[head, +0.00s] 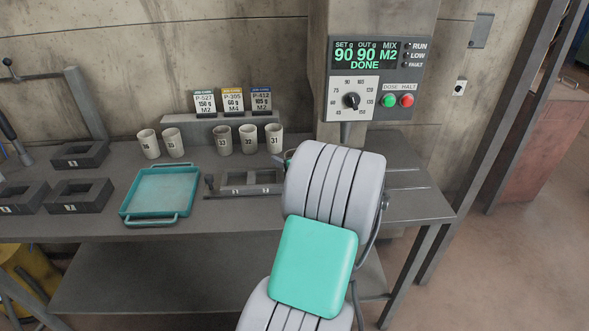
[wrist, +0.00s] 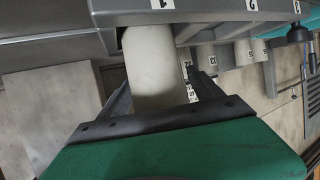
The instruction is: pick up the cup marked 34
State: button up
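In the wrist view a pale cup (wrist: 153,65) stands between the two fingers of my gripper (wrist: 160,85), its base end behind a grey frame marked 1. A dark mark shows at the cup's right edge, but I cannot read it as 34. The fingers lie close along both sides; whether they press on the cup I cannot tell. The visible row holds cups that seem marked 33 (head: 224,140), 32 (head: 249,139) and 31 (head: 274,139), with two more cups (head: 148,144) further left.
A teal tray (head: 127,212) lies on the bench, left of a grey slotted holder (head: 234,189). Dark square frames (head: 80,146) are at the far left. Sign cards (head: 233,101) stand behind the cups. A dispenser panel (head: 372,65) reading DONE is above my arm.

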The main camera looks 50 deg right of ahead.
jog(key=c, duration=1.3)
grip_shut()
jog(key=shift+r, duration=0.1)
